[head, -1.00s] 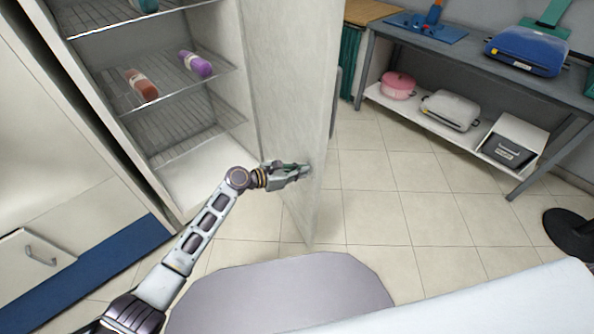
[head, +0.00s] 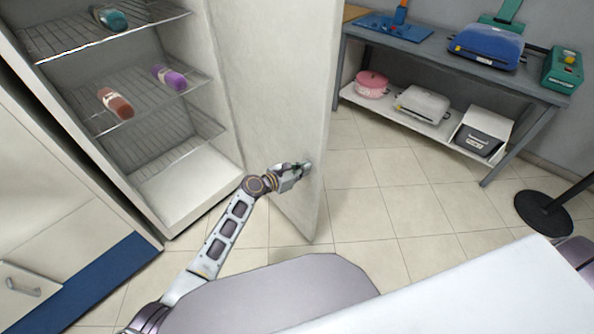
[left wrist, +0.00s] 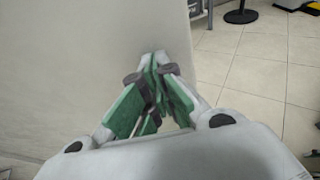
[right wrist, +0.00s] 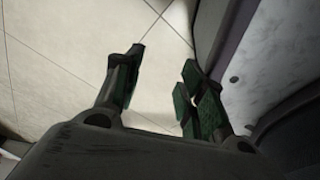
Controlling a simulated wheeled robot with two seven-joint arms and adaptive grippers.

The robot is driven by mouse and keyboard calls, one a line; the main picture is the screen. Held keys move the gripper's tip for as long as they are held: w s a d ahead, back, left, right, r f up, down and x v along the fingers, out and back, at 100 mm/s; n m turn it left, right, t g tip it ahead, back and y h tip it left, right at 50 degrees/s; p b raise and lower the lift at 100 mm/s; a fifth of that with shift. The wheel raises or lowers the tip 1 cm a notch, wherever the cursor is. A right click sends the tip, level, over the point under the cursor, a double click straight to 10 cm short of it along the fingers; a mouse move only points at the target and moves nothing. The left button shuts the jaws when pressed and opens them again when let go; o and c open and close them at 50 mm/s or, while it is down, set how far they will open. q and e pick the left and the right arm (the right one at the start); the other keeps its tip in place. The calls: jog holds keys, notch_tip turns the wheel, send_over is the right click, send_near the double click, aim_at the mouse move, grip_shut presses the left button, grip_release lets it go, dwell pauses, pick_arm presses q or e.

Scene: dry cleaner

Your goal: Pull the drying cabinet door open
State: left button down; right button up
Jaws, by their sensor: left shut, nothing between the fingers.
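The drying cabinet door (head: 280,90) stands open, swung out to the right of the cabinet (head: 200,195), so the wire shelves inside show. My left gripper (head: 305,168) is at the inner face of the door near its free edge, low down. In the left wrist view my left gripper (left wrist: 155,75) is shut and empty, its tips close to the pale door panel (left wrist: 70,70); I cannot tell whether they touch it. The door's handle is not visible. My right gripper (right wrist: 160,75) shows only in the right wrist view, open and empty above the floor tiles.
Bottles (head: 115,103) lie on the cabinet shelves. A grey table (head: 440,50) with a blue case (head: 487,46) stands behind the door to the right. A round black stand base (head: 543,213) is at the right. Tiled floor (head: 400,200) is free between door and table.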

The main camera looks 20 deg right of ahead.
pick_arm(q)
jog(key=shift+w+d, duration=0.1)
jog(key=shift+d, duration=0.8)
pick_arm(e)
jog(key=shift+s+d, duration=0.3)
jog(key=shift+s, duration=0.3)
jog(key=shift+w, duration=0.15)
pick_arm(q)
jog(key=shift+a, duration=0.1)
pick_arm(e)
jog(key=shift+a, duration=0.1)
